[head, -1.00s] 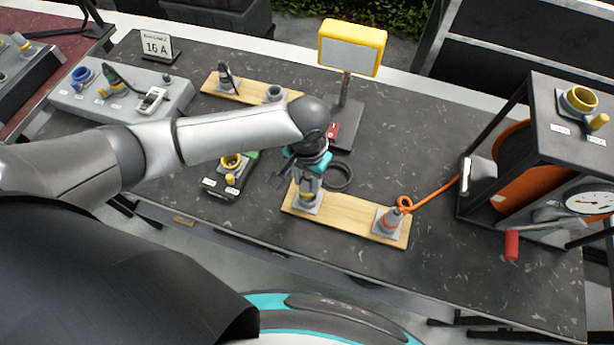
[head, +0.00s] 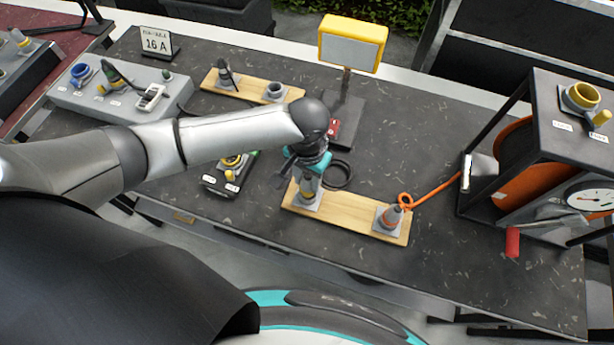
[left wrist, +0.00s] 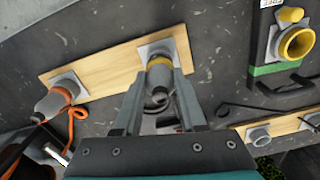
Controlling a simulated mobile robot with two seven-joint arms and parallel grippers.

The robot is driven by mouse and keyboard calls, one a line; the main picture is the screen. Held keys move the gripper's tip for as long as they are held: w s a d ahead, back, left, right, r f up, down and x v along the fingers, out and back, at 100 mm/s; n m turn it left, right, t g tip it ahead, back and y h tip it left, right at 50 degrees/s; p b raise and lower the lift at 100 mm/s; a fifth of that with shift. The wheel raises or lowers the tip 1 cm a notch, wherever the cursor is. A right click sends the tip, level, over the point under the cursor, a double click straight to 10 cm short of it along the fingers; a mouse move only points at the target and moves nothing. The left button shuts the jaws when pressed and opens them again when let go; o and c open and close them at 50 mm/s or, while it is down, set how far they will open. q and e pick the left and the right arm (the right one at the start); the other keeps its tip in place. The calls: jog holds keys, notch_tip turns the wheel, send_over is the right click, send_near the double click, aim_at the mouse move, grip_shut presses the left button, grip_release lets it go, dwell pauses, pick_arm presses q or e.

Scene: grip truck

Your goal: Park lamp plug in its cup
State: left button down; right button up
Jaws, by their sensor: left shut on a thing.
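The lamp plug (head: 307,189), grey with a yellow ring, stands roughly upright at the cup (head: 303,203) on the left end of the front wooden board (head: 345,216). My left gripper (head: 309,180) is shut on the plug from above. In the left wrist view the plug (left wrist: 158,80) sits between the fingers, its yellow end at the grey square cup (left wrist: 146,52). I cannot tell how deep it is in the cup. The yellow work lamp (head: 351,45) stands behind on a post; a black cable loop (head: 340,175) lies near its base. My right gripper is not in view.
An orange-ringed plug (head: 390,217) with an orange cord stands at the board's right end. A cable reel frame (head: 545,150) is at the right. A small socket box (head: 225,185) is left of the gripper. Another wooden board (head: 250,87) lies behind.

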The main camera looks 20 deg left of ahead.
aim_at(307, 177)
pick_arm(q)
jog(key=shift+f+b, duration=0.3)
jog(key=shift+f, duration=0.7)
jog(key=shift+c, duration=0.4)
grip_release()
dwell(0.4)
jog(key=shift+r+p, duration=2.5)
jog(key=shift+p, duration=0.6)
jog(key=shift+s, duration=0.15)
